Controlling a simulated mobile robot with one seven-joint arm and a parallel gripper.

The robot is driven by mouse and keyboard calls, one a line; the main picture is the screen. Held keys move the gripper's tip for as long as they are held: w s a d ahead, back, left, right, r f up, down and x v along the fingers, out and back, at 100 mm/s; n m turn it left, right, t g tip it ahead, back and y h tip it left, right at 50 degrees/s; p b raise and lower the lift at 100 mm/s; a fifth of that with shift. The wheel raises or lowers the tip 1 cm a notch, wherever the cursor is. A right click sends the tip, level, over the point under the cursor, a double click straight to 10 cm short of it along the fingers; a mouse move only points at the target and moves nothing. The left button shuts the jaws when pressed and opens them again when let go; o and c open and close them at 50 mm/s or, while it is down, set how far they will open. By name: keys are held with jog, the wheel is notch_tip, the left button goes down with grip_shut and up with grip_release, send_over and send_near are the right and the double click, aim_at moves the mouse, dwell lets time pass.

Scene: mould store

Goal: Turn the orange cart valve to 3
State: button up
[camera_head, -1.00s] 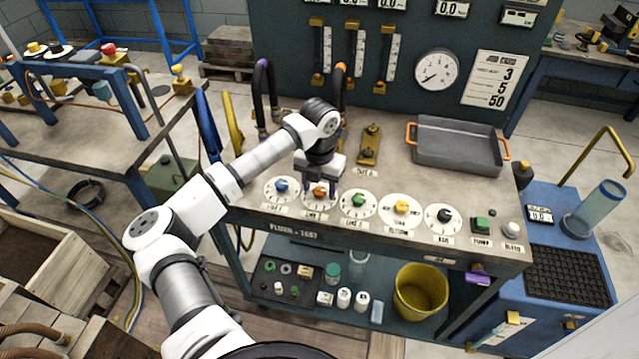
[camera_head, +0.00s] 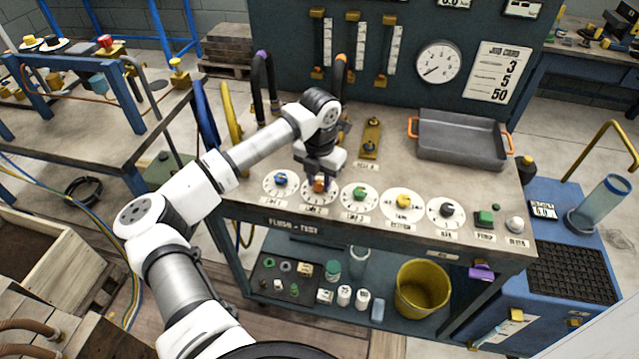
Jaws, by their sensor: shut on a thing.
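The orange valve knob (camera_head: 319,185) sits on a round white dial (camera_head: 318,198), second from the left in the row on the cart top (camera_head: 380,230). My gripper (camera_head: 319,179) points down over this dial and is shut on the orange knob. The gripper hides the upper part of the knob and dial. The dial's marks are too small to read, so I cannot tell the knob's setting.
A blue knob (camera_head: 280,179) stands close on the left and a green knob (camera_head: 360,194) close on the right. Yellow (camera_head: 403,201) and black (camera_head: 446,210) knobs follow. A grey tray (camera_head: 458,140) lies at the back right. Hoses (camera_head: 259,90) rise behind my gripper.

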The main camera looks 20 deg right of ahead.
aim_at(319, 184)
jog(key=m+b, duration=0.1)
jog(key=b, duration=0.1)
jog(key=m+b, duration=0.2)
jog(key=shift+w+f+b, duration=0.1)
jog(key=shift+f+b, duration=0.2)
jog(key=shift+b, duration=0.05)
jog(key=m+b, duration=0.4)
jog(key=m, duration=0.1)
jog(key=shift+r, duration=0.1)
jog(key=m+b, duration=0.3)
jog(key=m, duration=0.1)
jog(key=shift+r, duration=0.1)
jog(key=shift+r+m+b, duration=0.1)
jog(key=shift+m+b, duration=0.45)
jog(key=shift+m, duration=1.55)
jog(key=o, duration=1)
jog(key=shift+c, duration=0.2)
notch_tip(319, 184, up, 14)
jog(key=b, duration=0.1)
